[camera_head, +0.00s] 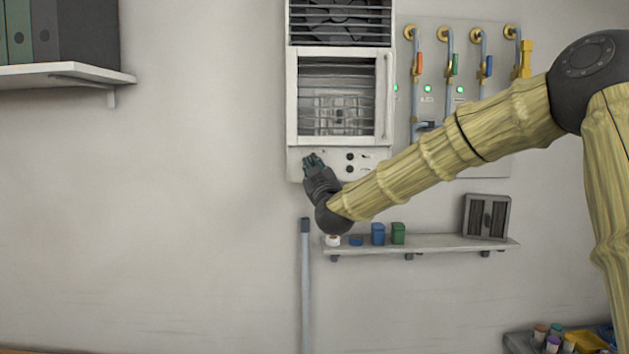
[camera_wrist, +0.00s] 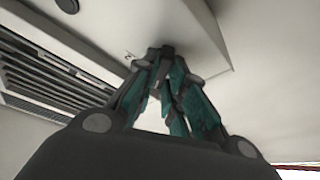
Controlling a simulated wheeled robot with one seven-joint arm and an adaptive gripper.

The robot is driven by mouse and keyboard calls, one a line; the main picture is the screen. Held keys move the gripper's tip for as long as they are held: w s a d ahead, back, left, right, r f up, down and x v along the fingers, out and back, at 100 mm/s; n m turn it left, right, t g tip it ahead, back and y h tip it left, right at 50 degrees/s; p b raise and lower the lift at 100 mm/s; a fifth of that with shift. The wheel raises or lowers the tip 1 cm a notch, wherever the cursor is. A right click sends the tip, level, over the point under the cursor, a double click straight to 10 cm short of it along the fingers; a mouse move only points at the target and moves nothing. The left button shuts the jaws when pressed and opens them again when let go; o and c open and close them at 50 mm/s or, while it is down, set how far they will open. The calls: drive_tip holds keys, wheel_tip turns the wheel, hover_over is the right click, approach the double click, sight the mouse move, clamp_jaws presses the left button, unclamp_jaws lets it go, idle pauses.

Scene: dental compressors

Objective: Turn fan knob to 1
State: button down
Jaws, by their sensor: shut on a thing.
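The white wall unit (camera_head: 291,95) has a control panel (camera_head: 375,155) along its bottom, with a fan grille at the top. My gripper (camera_head: 311,160) is at the panel's left end and hides the knob there. In the wrist view, the teal fingertips of my gripper (camera_wrist: 166,62) are closed together on a small dark knob (camera_wrist: 164,49). The knob's setting and pointer cannot be made out. A small mark, too blurred to read, is beside it. Two other dark knobs, an upper one (camera_head: 350,156) and a lower one (camera_head: 350,169), sit to the right of my gripper.
Pipes with coloured valve handles (camera_head: 455,64) are on a wall plate right of the unit. Below is a shelf (camera_head: 440,242) with small cups and a dark framed box (camera_head: 487,216). A grey upright post (camera_head: 305,280) stands under my gripper.

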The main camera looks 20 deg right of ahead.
drive_tip(key=m+h+b, duration=0.1)
drive_tip(key=m+b, duration=0.1)
drive_tip(key=m, duration=0.1)
drive_tip(key=m+h+b, duration=0.1)
drive_tip(key=m+b, duration=0.1)
drive_tip(key=b, duration=0.1)
drive_tip(key=shift+f+m+h, duration=0.2)
drive_tip(key=shift+m+h, duration=0.1)
drive_tip(key=shift+m, duration=0.1)
drive_tip(key=shift+a+r+m+h+b, duration=0.15)
drive_tip(key=shift+m+h+b, duration=0.45)
drive_tip(key=shift+m+b, duration=0.45)
drive_tip(key=shift+m, duration=0.25)
drive_tip(key=shift+r, duration=0.1)
drive_tip(key=c, duration=1.5)
unclamp_jaws()
drive_tip(key=v, duration=1.2)
